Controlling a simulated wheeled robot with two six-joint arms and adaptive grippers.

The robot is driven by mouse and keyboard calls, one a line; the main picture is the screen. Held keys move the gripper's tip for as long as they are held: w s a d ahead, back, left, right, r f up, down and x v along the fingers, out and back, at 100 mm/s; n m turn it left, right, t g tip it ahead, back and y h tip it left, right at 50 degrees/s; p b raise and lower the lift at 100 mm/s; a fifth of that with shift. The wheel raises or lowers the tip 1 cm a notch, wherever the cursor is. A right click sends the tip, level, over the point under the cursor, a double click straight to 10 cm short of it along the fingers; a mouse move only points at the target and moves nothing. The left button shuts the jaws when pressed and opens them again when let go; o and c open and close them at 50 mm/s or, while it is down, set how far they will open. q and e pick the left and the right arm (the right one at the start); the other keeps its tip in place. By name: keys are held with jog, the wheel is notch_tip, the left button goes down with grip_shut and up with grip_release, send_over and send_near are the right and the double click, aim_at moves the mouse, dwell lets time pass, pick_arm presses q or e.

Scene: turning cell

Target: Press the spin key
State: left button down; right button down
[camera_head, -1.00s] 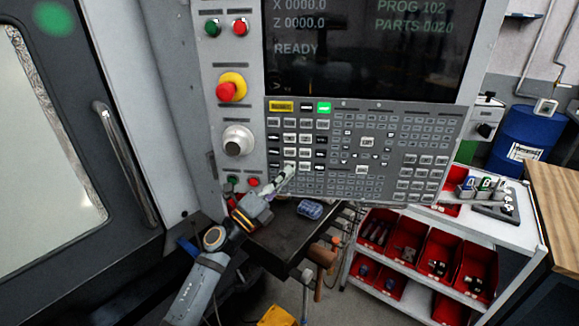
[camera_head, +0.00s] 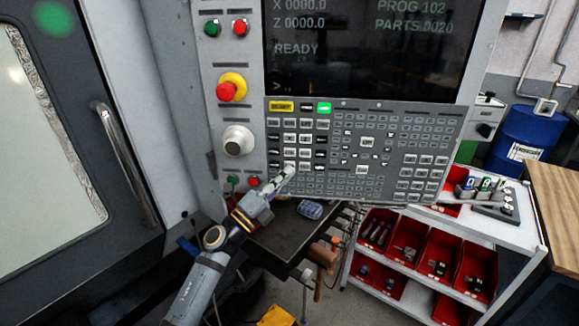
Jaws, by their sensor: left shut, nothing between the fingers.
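The machine's control panel (camera_head: 385,125) fills the middle of the view, with rows of small keys under a dark screen (camera_head: 362,50) that reads READY. The key labels are too small to read, so I cannot tell which one is the spin key. My left gripper (camera_head: 289,171) is shut and empty. Its fingertips are at the lower left block of keys and cover part of it. I cannot tell whether they touch a key. One key (camera_head: 324,107) near the top glows green. My right gripper is not in view.
A red emergency button (camera_head: 227,92) and a round knob (camera_head: 237,141) sit left of the keys. A dark bench (camera_head: 268,243) with a blue item lies below the panel. A cart with red bins (camera_head: 420,262) stands at the lower right.

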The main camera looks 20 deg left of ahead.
pick_arm(q)
jog(key=shift+w, duration=0.4)
